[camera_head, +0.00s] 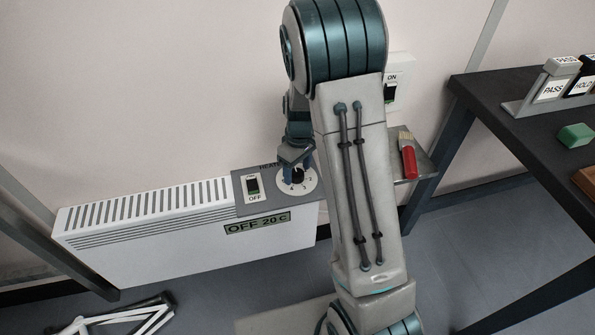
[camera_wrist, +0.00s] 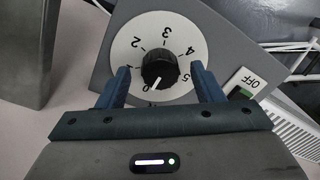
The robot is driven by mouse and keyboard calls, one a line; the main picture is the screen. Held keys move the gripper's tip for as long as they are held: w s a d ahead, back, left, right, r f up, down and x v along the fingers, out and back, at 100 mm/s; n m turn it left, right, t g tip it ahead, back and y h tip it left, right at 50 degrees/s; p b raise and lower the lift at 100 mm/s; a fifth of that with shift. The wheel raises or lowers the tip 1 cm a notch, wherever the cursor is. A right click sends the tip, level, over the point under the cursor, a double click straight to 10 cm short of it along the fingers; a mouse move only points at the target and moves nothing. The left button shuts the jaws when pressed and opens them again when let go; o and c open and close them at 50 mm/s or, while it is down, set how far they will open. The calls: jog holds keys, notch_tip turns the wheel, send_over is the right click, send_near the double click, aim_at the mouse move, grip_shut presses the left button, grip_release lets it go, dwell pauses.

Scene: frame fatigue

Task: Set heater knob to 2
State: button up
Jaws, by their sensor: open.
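The heater (camera_head: 150,232) is a white wall panel with a grey control panel on its top right. Its black knob (camera_wrist: 160,66) sits on a round white dial (camera_wrist: 128,32) with printed numbers, 2 at the upper left in the wrist view. In the head view my gripper (camera_head: 296,160) is over the dial, partly covering the knob.
A switch (camera_head: 253,186) labelled OFF is beside the dial. The heater display (camera_head: 258,223) reads "OFF 20 c". A wall switch (camera_head: 391,92) marked ON and a red-handled brush (camera_head: 408,158) are right of my arm. A dark table (camera_head: 500,92) stands at the right.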

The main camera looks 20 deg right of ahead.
jog(key=shift+f, duration=0.2)
jog(key=c, duration=1)
jog(key=shift+o, duration=0.2)
